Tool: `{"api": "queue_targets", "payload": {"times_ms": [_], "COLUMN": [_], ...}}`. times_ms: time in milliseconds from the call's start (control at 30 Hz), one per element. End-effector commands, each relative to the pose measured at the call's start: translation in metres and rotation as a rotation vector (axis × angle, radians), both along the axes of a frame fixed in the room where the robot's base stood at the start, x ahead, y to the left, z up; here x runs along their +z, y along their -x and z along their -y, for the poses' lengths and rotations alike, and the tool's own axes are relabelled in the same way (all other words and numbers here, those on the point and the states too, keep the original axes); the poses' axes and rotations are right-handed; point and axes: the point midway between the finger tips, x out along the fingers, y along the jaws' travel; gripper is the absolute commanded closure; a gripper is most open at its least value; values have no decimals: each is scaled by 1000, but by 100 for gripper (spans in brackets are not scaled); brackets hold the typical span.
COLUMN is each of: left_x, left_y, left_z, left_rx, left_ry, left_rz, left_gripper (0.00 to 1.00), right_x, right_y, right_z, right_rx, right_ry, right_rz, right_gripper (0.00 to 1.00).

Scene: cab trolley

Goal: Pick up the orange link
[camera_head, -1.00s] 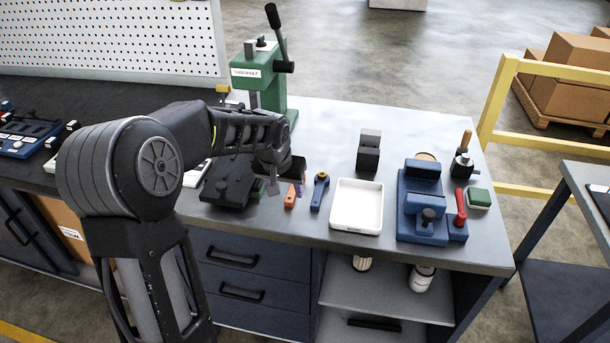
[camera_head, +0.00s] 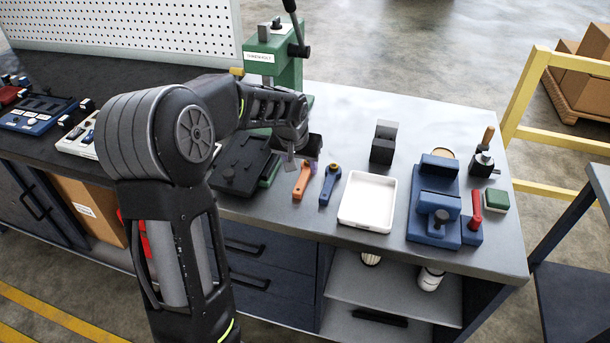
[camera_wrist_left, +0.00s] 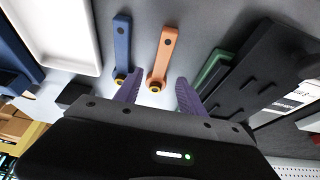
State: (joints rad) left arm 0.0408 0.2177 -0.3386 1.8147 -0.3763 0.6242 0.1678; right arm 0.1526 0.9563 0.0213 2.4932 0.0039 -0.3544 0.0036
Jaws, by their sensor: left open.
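The orange link (camera_head: 302,180) lies on the grey bench top, just left of a similar blue link (camera_head: 330,185). In the left wrist view the orange link (camera_wrist_left: 162,58) points away from me, its ringed end near the space between the fingers. My left gripper (camera_head: 302,160) is open and empty, above and just behind the link in the head view. Its two purple fingers also show in the left wrist view (camera_wrist_left: 156,90), one on each side of the link's near end. The height above the bench is hard to tell. My right gripper is not in view.
A white tray (camera_head: 368,228) stands right of the blue link. A black fixture (camera_head: 240,165) lies close on the left, with a green part (camera_wrist_left: 216,70) beside it. A green press (camera_head: 275,75) and a dark block (camera_head: 383,142) stand behind. A blue vise-like fixture (camera_head: 433,232) is farther right.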

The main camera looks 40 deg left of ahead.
Motion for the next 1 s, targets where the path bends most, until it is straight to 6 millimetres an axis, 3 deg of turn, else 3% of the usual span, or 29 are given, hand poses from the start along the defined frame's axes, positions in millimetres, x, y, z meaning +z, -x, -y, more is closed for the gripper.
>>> {"api": "queue_targets", "payload": {"times_ms": [267,633,1000], "left_x": [-3,-45,-48], "left_y": [-1,-18,-19], "left_z": [0,-6,-6], "left_rx": [0,0,0], "left_ry": [1,1,1], "left_rz": [-2,-2,0], "left_gripper": [53,53,53], "right_x": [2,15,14], "right_y": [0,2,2], "right_z": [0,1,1], "right_rx": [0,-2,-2], "right_ry": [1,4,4], "right_rz": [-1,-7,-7], "right_gripper": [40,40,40]}}
